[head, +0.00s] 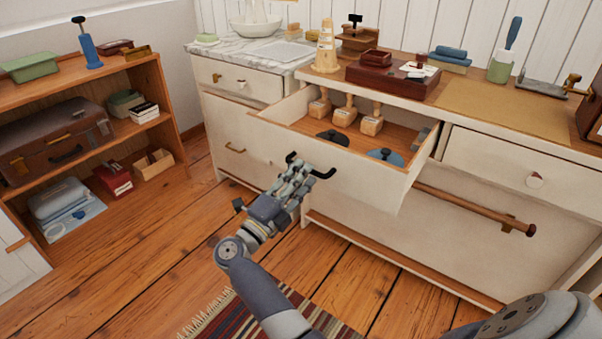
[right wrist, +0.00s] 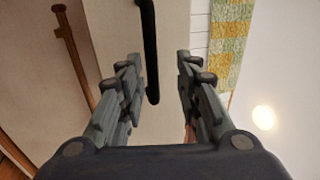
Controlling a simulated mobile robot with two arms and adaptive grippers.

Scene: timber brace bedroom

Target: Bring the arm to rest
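My right gripper (head: 296,170) is in front of the pulled-out white drawer (head: 345,160), at its black bar handle (head: 325,174). In the right wrist view, the two fingers of the gripper (right wrist: 157,68) stand apart. The black handle (right wrist: 150,45) shows in the gap between them, nearer the left finger. No clear grip on it shows; whether a finger touches it I cannot tell. My left gripper is not in view.
A wooden rail (head: 475,208) sticks out on the lower dresser front. A shelf unit (head: 165,105) stands left. The wooden floor (head: 150,240) between is clear, with a striped rug (head: 225,315) in front.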

